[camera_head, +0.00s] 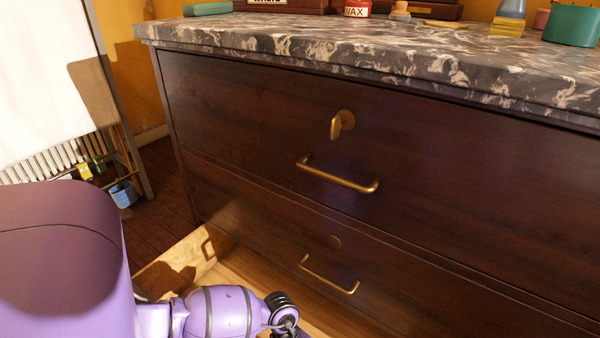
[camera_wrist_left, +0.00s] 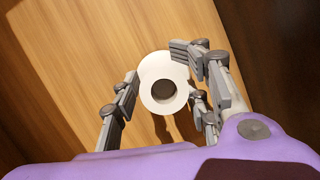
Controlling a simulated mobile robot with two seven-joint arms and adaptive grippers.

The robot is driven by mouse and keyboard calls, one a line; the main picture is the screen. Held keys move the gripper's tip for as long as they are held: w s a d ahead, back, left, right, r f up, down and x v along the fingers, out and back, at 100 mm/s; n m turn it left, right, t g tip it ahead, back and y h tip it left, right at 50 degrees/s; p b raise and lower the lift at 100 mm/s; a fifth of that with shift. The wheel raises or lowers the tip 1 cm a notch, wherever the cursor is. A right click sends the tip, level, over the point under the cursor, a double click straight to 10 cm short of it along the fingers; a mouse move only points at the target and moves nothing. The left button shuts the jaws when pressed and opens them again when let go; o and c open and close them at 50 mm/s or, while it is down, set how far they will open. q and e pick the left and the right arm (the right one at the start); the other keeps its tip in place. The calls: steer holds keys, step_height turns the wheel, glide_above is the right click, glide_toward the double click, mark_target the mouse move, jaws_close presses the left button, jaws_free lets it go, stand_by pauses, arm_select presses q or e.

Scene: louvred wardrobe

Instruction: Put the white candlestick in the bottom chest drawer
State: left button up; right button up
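The white candlestick (camera_wrist_left: 163,95) shows from above in the left wrist view, a round pale shape with a dark hole in its top. It is over the light wood floor of the bottom chest drawer (camera_wrist_left: 90,60). My left gripper (camera_wrist_left: 165,85) has its fingers spread on both sides of it, with small gaps visible. In the head view the pulled-out drawer (camera_head: 245,270) lies low, and my left gripper (camera_head: 284,312) reaches over it, partly cut off; the candlestick is hidden there. I cannot tell whether its base touches the floor. My right gripper is out of view.
The dark chest (camera_head: 240,110) has closed drawers with brass handles (camera_head: 338,175) above the open one. A key (camera_head: 338,124) sticks out of the upper front. Its marble top (camera_head: 400,50) bears several small objects. A blue can (camera_head: 123,194) stands at left.

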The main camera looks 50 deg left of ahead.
arm_select(q)
steer(key=shift+r, duration=0.2)
steer(key=p+v, duration=0.4)
steer(key=v, duration=0.8)
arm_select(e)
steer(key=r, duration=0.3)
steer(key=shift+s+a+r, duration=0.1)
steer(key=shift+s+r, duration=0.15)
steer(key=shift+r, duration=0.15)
